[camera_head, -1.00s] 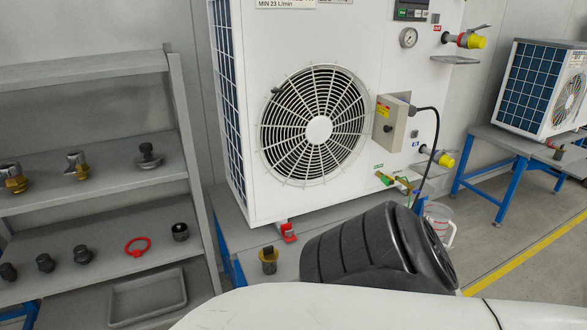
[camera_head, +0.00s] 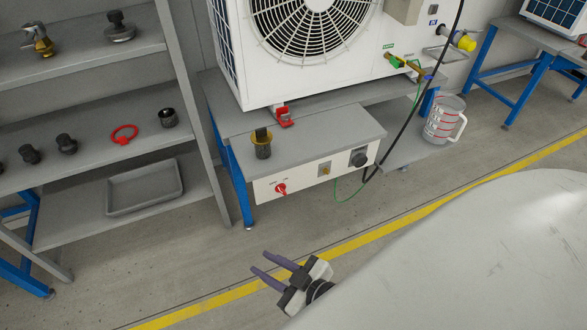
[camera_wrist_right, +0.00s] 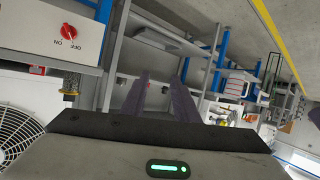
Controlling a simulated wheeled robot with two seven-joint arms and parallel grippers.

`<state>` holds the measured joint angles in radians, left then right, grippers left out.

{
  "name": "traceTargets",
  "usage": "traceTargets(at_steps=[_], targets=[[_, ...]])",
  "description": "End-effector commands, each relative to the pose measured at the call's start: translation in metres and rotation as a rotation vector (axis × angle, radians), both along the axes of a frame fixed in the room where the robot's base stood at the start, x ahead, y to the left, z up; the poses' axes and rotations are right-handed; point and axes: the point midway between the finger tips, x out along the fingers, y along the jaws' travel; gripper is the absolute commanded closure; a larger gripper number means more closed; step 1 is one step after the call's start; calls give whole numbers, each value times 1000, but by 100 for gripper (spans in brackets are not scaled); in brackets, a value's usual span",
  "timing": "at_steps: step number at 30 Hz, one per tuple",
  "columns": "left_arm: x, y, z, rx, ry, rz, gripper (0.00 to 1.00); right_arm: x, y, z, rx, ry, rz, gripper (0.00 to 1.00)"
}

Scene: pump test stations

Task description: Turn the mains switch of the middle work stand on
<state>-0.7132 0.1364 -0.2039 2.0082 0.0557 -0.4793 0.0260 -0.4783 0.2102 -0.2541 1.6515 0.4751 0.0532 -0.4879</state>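The middle stand's mains switch is a red rotary knob (camera_head: 281,189) on the left of the pale front panel (camera_head: 310,178) under the bench top. It also shows at upper left in the right wrist view (camera_wrist_right: 68,30), upside down, with ON and OFF lettering beside it. I cannot tell clearly which mark it points to. My right gripper (camera_head: 257,262) is open and empty, in front of the stand and below the knob in the head view, apart from it. In the wrist view its two fingers (camera_wrist_right: 160,80) stand apart with nothing between. My left gripper is not in view.
The panel also carries a black socket (camera_head: 358,158) with a cable and green wire. A brass-and-black fitting (camera_head: 262,143) stands on the bench above the knob. A grey shelf rack (camera_head: 195,120) is at left, a measuring jug (camera_head: 443,120) at right. Floor before the panel is clear.

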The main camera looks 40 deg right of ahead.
Motion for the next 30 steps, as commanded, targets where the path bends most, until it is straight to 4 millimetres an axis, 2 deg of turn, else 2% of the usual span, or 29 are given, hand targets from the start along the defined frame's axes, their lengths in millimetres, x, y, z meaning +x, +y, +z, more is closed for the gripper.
traceTargets(at_steps=[1, 3, 7, 9, 12, 15, 19, 30], targets=[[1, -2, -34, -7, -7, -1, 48, 20, -16, -35, -39, -84, -27, 73], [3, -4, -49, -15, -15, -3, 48, 42, -41, -48, -104, -188, -89, 73], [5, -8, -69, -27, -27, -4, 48, 70, -95, -66, -242, -317, -229, 73], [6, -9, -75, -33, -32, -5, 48, 78, -120, -73, -310, -353, -297, 73], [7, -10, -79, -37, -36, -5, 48, 83, -145, -77, -381, -379, -369, 73], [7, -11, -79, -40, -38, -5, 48, 87, -158, -77, -418, -389, -405, 73], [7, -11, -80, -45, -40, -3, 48, 101, -164, -76, -426, -392, -413, 73], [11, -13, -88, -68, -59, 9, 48, 165, -179, -76, -424, -392, -410, 73]])
